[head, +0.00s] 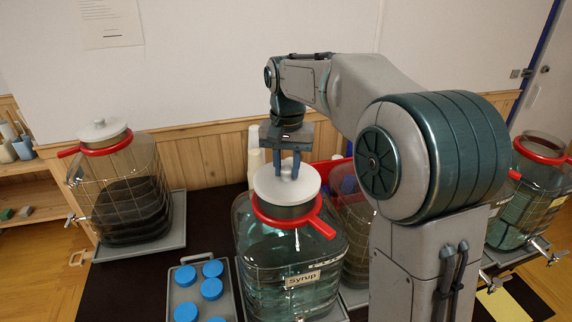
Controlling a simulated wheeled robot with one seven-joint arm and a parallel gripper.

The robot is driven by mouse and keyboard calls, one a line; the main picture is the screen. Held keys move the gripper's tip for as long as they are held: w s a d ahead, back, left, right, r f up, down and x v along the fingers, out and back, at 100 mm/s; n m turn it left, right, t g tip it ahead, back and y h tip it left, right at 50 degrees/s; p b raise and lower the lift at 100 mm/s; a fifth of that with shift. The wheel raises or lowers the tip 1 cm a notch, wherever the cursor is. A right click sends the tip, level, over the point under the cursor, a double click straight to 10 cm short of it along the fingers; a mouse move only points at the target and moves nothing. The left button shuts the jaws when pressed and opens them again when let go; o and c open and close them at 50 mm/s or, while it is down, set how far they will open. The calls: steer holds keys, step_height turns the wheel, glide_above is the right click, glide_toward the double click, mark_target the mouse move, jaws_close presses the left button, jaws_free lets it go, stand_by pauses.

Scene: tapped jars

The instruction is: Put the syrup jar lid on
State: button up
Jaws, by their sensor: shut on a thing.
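The syrup jar (262,265) is a large clear glass jar labelled "Syrup", with a red collar and handle (318,226) around its neck. It stands upright in the middle front. The round white lid (270,188) is level over its mouth, with the neck showing just below. I cannot tell whether the lid rests on the rim or is slightly above it. My gripper (288,172) points down and is shut on the lid's knob, which the fingers partly hide.
A jar (125,195) with dark contents and a white lid stands at the left. Another jar (510,205) stands at the right, its mouth uncovered. A grey tray (232,290) holds several blue round caps. My arm hides part of the right side.

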steer(key=shift+f+b, duration=0.65)
steer(key=shift+f, duration=0.3)
steer(key=shift+c, duration=0.2)
stand_by(0.4)
steer(key=o, duration=1.1)
steer(key=shift+c, duration=0.2)
step_height(320, 180, up, 14)
steer(key=shift+f, duration=0.1)
